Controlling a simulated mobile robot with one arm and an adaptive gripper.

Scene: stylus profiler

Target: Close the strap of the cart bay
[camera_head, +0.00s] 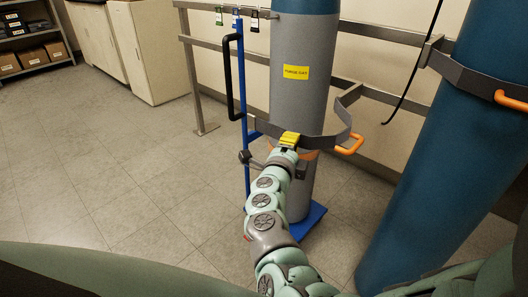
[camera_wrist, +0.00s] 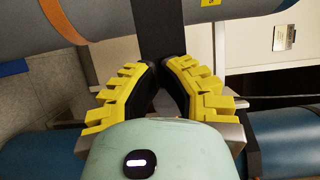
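The cart bay's strap (camera_head: 325,139) is a dark grey metal band in front of a grey cylinder (camera_head: 303,75) with a yellow label. An orange handle (camera_head: 350,145) sticks out at its right. My gripper (camera_head: 289,139) is at the front of the band, with its yellow fingers over it. In the wrist view a dark band (camera_wrist: 161,25) crosses the cylinder (camera_wrist: 105,30), and my gripper's tips (camera_wrist: 160,65) are close together at it. Whether they grip it or only touch it is unclear. The fingers hide part of the band, and I see no latch.
The cylinder stands on a blue cart base (camera_head: 310,222) with a black handle (camera_head: 229,80). A rail (camera_head: 225,50) runs behind. A large blue cylinder (camera_head: 450,140) stands close at right, with its own orange handle (camera_head: 511,101). The floor at left (camera_head: 110,150) is clear.

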